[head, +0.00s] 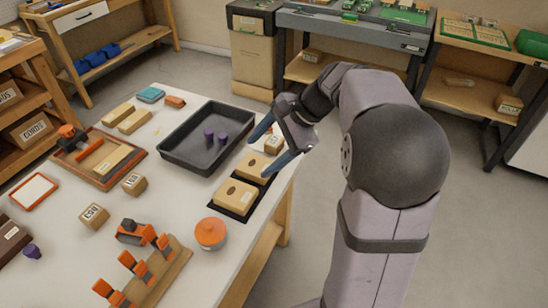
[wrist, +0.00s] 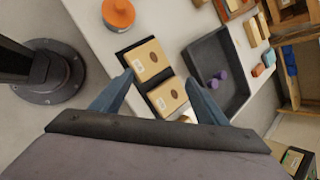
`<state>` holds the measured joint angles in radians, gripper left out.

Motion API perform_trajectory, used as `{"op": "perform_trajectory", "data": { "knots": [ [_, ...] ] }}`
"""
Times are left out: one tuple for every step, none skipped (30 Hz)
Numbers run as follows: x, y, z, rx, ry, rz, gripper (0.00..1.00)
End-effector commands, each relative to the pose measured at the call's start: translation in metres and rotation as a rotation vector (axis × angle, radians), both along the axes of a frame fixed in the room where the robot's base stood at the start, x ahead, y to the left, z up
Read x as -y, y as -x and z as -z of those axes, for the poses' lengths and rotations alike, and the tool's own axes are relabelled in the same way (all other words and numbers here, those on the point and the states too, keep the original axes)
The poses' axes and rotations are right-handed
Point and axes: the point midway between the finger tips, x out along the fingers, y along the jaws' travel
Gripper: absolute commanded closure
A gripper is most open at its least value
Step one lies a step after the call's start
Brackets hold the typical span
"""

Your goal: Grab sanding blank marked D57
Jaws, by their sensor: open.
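A small wooden block (head: 93,216) with a white label stands on the left part of the white table; its label seems to begin with D5, but I cannot read it surely. A similar small labelled block (head: 134,184) lies behind it, its mark unreadable. My gripper (head: 259,157) is open and empty above the right table edge, far right of both. In the wrist view my gripper's fingers (wrist: 160,81) spread over two flat wooden blocks, the upper one (wrist: 148,58) and lower one (wrist: 169,98), each with a dark oval and a small label.
The two flat blocks sit on a black mat (head: 247,212). A dark tray (head: 178,140) holds two purple pieces. An orange-lidded jar (head: 210,234), a wooden rack with orange clamps (head: 150,275) and a framed wooden tray (head: 75,172) also stand on the table.

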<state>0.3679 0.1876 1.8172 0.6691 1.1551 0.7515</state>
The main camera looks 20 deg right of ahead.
Motion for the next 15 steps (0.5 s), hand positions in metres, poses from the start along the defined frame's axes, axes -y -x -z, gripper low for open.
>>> {"op": "perform_trajectory", "data": {
  "knots": [
    [0.016,-0.024,0.016,-0.012,-0.086,0.124,0.33],
    [0.023,-0.036,0.014,-0.018,-0.138,0.190,0.33],
    [0.032,-0.050,0.012,-0.025,-0.202,0.264,0.33],
    [0.038,-0.058,0.009,-0.029,-0.245,0.311,0.33],
    [0.045,-0.066,0.007,-0.034,-0.284,0.354,0.33],
    [0.053,-0.076,0.005,-0.038,-0.333,0.403,0.33],
    [0.059,-0.082,0.003,-0.041,-0.369,0.438,0.33],
    [0.065,-0.088,0.001,-0.044,-0.402,0.468,0.33],
    [0.072,-0.094,-0.001,-0.049,-0.444,0.505,0.33],
    [0.078,-0.099,-0.002,-0.051,-0.475,0.532,0.33],
    [0.083,-0.103,-0.003,-0.054,-0.502,0.556,0.33],
    [0.091,-0.108,-0.005,-0.057,-0.539,0.584,0.33],
    [0.095,-0.112,-0.006,-0.058,-0.564,0.603,0.33],
    [0.101,-0.115,-0.007,-0.061,-0.589,0.623,0.33],
    [0.106,-0.118,-0.009,-0.063,-0.620,0.643,0.33]
  ]
}}
